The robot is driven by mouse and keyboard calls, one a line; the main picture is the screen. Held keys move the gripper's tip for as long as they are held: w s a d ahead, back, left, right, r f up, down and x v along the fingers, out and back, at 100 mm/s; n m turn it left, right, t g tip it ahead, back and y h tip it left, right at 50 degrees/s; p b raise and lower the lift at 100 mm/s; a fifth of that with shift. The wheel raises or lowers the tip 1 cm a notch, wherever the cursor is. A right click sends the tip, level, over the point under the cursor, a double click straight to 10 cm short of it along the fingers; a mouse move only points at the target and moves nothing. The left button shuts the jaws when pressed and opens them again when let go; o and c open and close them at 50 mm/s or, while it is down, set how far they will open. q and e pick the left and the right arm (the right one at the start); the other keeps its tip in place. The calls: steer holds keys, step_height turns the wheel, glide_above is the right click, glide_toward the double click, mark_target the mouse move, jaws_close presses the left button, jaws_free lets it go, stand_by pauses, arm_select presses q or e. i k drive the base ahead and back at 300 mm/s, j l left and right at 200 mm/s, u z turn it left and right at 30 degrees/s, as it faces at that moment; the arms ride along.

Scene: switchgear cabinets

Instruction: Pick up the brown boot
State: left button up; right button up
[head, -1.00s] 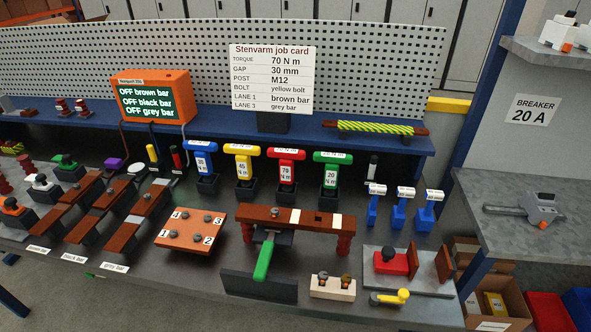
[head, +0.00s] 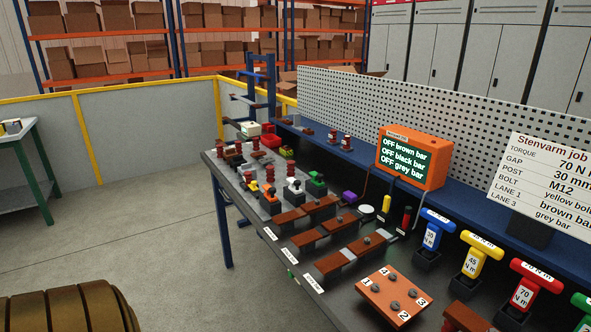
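I cannot surely pick out a brown boot; small parts at the far left end of the bench are too small to tell apart. Two small dark red-brown ribbed pieces (head: 339,140) stand on the blue shelf behind the bench. Taller dark red ribbed posts (head: 270,178) stand among clamps with orange, white and green tops at the bench's left end. Brown bars (head: 336,264) lie in three labelled lanes. Neither of my grippers is in view.
The bench (head: 325,295) fills the lower right. An orange display box (head: 413,157) and a job card (head: 545,175) stand on the blue shelf (head: 470,204). Torque tools and an orange numbered plate (head: 392,297) are nearer.

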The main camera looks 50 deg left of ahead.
mark_target(228, 154)
steer(key=u, duration=1.95)
steer(key=i+z, duration=0.1)
steer(key=z, duration=0.45)
steer(key=i+j+z, duration=0.7)
steer(key=j+z, duration=0.15)
steer(key=j, duration=0.1)
